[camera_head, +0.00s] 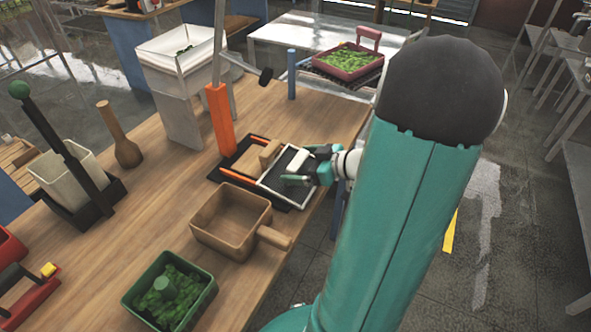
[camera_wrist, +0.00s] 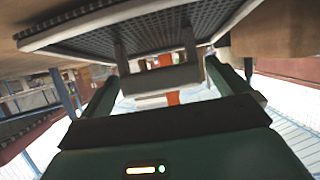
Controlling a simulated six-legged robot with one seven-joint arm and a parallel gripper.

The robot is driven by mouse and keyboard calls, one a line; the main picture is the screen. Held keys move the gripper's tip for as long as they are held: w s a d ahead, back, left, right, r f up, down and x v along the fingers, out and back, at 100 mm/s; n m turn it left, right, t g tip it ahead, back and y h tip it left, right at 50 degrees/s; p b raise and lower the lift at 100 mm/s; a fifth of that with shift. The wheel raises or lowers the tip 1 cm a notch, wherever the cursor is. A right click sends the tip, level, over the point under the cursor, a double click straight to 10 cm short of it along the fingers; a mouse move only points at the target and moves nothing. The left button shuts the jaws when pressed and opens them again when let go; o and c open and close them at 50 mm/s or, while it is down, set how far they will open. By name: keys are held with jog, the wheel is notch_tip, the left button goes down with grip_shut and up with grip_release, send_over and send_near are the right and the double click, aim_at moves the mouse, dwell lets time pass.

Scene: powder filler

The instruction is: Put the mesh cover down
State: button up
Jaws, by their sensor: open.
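The mesh cover (camera_head: 279,170) has a white frame with dark mesh and a pale bar handle. In the head view it lies on the right part of a black tray (camera_head: 228,176) near the table's right edge. In the wrist view the mesh cover (camera_wrist: 95,38) fills the top, and its handle (camera_wrist: 160,78) lies between my fingers. My gripper (camera_head: 309,167) is open around the handle, with a finger on each side. In the wrist view my gripper (camera_wrist: 172,82) shows gaps beside the handle. My arm hides part of the cover's right side.
On the tray are a wooden block (camera_head: 270,152) and an orange-edged strip. An orange post (camera_head: 220,120) stands behind. A wooden box with a handle (camera_head: 231,222) and a green bin (camera_head: 170,294) stand in front. A white hopper (camera_head: 180,55) is at the back left.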

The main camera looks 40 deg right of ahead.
jog(key=x, duration=0.3)
jog(key=shift+w+f, duration=0.1)
jog(key=shift+w, duration=0.2)
jog(key=shift+c, duration=0.4)
jog(key=c, duration=0.9)
